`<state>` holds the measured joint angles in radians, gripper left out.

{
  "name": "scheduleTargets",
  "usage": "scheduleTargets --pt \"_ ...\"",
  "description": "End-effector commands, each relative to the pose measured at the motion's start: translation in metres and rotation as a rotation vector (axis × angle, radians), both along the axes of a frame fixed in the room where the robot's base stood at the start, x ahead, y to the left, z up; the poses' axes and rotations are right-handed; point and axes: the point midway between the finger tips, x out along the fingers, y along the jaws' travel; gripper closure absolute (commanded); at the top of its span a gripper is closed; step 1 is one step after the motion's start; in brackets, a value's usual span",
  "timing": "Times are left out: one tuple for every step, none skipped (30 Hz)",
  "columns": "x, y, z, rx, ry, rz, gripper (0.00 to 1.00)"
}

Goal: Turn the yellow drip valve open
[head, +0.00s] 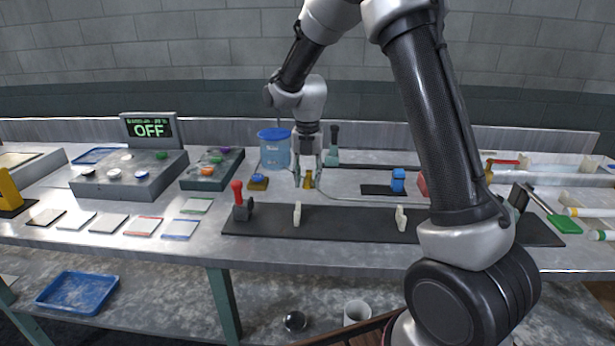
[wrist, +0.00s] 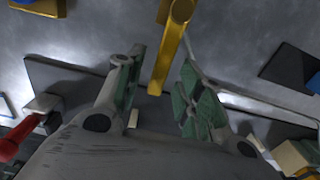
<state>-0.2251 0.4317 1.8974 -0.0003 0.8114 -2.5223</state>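The yellow drip valve (head: 308,181) stands on the bench, just below and between the fingers of my gripper (head: 308,170). In the wrist view, the valve's long yellow lever (wrist: 173,48) runs between the green-padded fingers of my gripper (wrist: 162,62). Gaps show on both sides of the lever, so the gripper looks open and not clamped. I cannot tell how far the lever reaches down between the pads. The valve's base is partly hidden by the fingers in the head view.
A blue-lidded container (head: 274,152) stands left of the gripper, with a blue-topped yellow block (head: 259,182) in front. A dark mat (head: 345,224) carries a red-handled lever (head: 237,195) and white clips. A blue block (head: 398,180) sits right. A display (head: 149,129) reads OFF.

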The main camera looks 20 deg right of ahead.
Motion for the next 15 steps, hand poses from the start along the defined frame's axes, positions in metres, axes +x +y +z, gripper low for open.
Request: scheduleTargets --pt "0.0 0.0 0.001 0.0 0.0 0.0 0.62" --pt "0.0 0.0 0.002 0.0 0.0 0.0 0.62" --pt "0.0 0.0 0.005 0.001 -0.001 0.0 0.62" --pt "0.0 0.0 0.008 0.001 -0.001 0.0 0.62" --pt "0.001 0.0 0.012 0.0 -0.002 0.0 0.62" --pt "0.001 0.0 0.018 0.001 -0.004 0.0 0.62" --pt "0.0 0.0 0.024 0.001 -0.003 0.0 0.62" --pt "0.001 0.0 0.031 0.001 -0.004 0.0 0.62" --pt "0.001 0.0 0.04 0.001 -0.005 0.0 0.62" --pt "0.001 0.0 0.047 0.001 -0.005 0.0 0.62" --pt "0.001 0.0 0.054 0.001 -0.005 0.0 0.62" --pt "0.001 0.0 0.063 0.001 -0.005 0.0 0.62" --pt "0.001 0.0 0.07 0.001 -0.005 0.0 0.62" --pt "0.001 0.0 0.076 0.001 -0.004 0.0 0.62" --pt "0.001 0.0 0.085 0.001 -0.005 0.0 0.62"
